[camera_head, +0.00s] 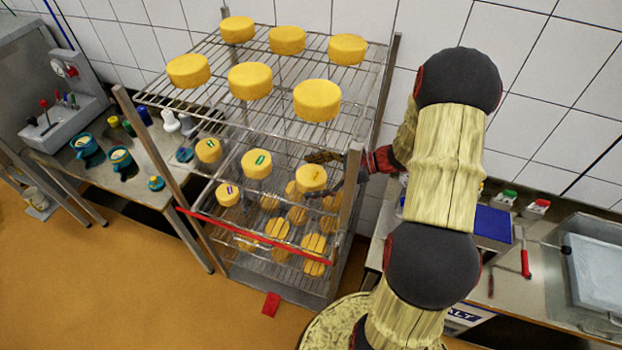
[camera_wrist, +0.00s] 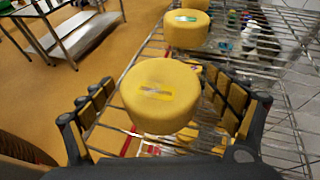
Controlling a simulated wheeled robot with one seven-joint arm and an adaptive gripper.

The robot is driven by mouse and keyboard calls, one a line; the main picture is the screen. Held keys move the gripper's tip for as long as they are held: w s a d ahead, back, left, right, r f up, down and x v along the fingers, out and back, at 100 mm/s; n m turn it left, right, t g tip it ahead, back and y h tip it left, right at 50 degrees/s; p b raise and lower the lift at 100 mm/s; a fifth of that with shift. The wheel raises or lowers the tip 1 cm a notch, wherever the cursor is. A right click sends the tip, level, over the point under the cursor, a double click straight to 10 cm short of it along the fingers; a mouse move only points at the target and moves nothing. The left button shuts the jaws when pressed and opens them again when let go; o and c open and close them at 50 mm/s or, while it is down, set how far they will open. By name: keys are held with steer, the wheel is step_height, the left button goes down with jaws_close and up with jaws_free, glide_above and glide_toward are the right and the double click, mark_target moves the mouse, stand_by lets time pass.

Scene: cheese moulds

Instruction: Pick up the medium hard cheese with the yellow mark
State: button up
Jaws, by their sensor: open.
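The medium cheese with the yellow mark (camera_head: 311,178) is a yellow, round block on the middle shelf of the wire rack, near its right end. In the wrist view this cheese (camera_wrist: 160,97) stands upright between my gripper's spread fingers, with a yellow label on its top. My gripper (camera_head: 326,173) is open around it and reaches in from the right, under the top shelf. In the wrist view my gripper (camera_wrist: 160,112) has one finger on each side, and gaps show between fingers and cheese. Whether either finger touches its lower part is hidden.
A green-marked cheese (camera_head: 256,164) stands to the left, also in the wrist view (camera_wrist: 186,28). A blue-marked cheese (camera_head: 227,194) is at the front left. The top shelf (camera_head: 210,102) with several cheeses lies above. A rack post (camera_head: 350,200) stands close to my gripper.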

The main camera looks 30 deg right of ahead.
steer(key=shift+c, duration=0.6)
steer(key=c, duration=1.1)
steer(key=shift+r, duration=0.1)
